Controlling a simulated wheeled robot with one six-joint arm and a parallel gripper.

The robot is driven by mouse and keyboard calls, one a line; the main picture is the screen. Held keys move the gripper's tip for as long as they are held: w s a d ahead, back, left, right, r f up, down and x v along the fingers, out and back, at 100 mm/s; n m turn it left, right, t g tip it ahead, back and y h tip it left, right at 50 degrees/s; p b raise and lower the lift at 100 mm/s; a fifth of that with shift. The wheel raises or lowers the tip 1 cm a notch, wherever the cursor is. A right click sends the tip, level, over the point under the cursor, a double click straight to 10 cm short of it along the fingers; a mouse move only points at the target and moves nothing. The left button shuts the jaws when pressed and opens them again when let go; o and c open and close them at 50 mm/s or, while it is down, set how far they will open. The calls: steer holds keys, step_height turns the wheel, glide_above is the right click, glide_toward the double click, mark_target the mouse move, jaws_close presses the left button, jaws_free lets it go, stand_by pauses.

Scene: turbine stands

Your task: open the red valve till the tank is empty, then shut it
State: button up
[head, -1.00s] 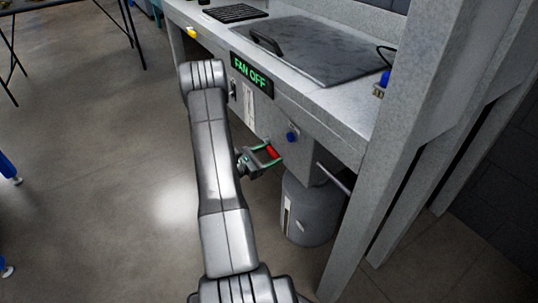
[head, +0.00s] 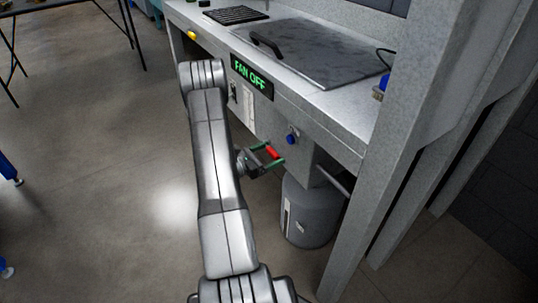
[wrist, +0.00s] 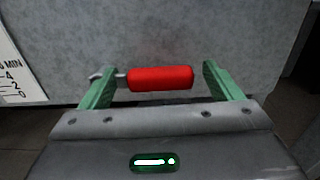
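The red valve handle (wrist: 160,78) is a short red grip on a metal stem, low on the front of a grey panel. It lies crosswise between the green fingers of my gripper (wrist: 165,85) in the wrist view. The fingers are open, with a small gap at each end of the red grip. In the head view the red handle (head: 272,153) shows at my gripper (head: 264,160), under the bench front. The grey box behind it appears to be the tank (wrist: 190,30); a white scale (wrist: 18,70) with numbers is at its left, its level unreadable.
A grey drum (head: 312,212) stands on the floor below the handle. A blue knob (head: 291,138) is on the panel above it. The bench (head: 330,125) overhangs, with a FAN OFF sign (head: 251,76). A thick post (head: 385,160) stands right.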

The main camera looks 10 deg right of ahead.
steer(key=shift+a, duration=0.15)
steer(key=p+v, duration=0.2)
steer(key=v, duration=1.1)
steer(key=shift+a, duration=0.25)
steer(key=b+x, duration=0.2)
steer(key=x, duration=1.1)
steer(key=shift+d, duration=0.4)
